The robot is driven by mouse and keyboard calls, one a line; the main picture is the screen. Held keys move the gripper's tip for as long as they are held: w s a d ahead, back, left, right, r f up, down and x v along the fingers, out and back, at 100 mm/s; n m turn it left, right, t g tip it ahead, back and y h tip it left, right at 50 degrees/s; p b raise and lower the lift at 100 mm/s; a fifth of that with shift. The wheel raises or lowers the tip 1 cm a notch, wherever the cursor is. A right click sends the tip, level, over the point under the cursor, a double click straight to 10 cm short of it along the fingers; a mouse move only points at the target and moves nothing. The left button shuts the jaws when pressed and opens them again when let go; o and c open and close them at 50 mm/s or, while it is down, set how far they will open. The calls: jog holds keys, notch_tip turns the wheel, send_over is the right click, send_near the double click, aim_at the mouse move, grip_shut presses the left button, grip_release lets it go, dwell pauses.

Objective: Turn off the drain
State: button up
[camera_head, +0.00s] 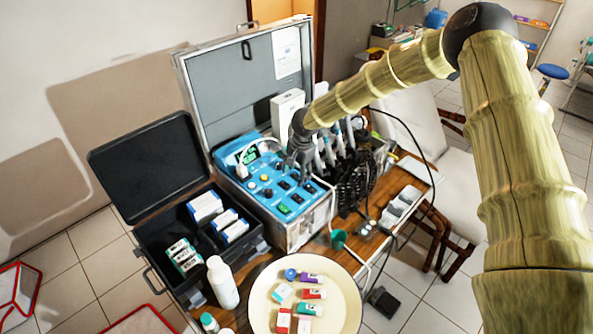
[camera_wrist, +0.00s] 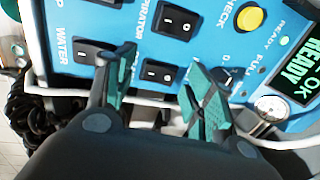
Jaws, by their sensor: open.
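The blue control panel (camera_head: 243,193) sits in the open metal case, and my gripper (camera_head: 298,165) is down over its right side. In the wrist view the panel (camera_wrist: 205,13) fills the upper part. My gripper (camera_wrist: 160,60) is open, with teal-padded fingertips on either side of a black rocker switch (camera_wrist: 157,74). This switch's label is mostly hidden by a finger, so I cannot read it as drain. Another rocker switch (camera_wrist: 178,22) lies above it beside the word ASPIRATOR, and one (camera_wrist: 88,52) lies to the left near WATER. I see no contact with any switch.
A white hose (camera_head: 330,205) runs along the case. Dental handpieces (camera_head: 328,150) stand close right of my gripper. A black open box (camera_head: 150,240) is at left.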

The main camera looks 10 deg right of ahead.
aim_at(297, 177)
jog(key=shift+c, duration=0.2)
jog(key=c, duration=1)
jog(key=shift+w+a+g+h+p, duration=0.2)
jog(key=shift+g+h+p, duration=0.2)
jog(key=shift+g+h, duration=0.15)
jog(key=o, duration=1)
jog(key=shift+d, duration=0.1)
jog(key=shift+o, duration=0.2)
jog(key=shift+r, duration=0.1)
notch_tip(297, 177, up, 12)
jog(key=shift+s+d, duration=0.15)
jog(key=shift+s, duration=0.1)
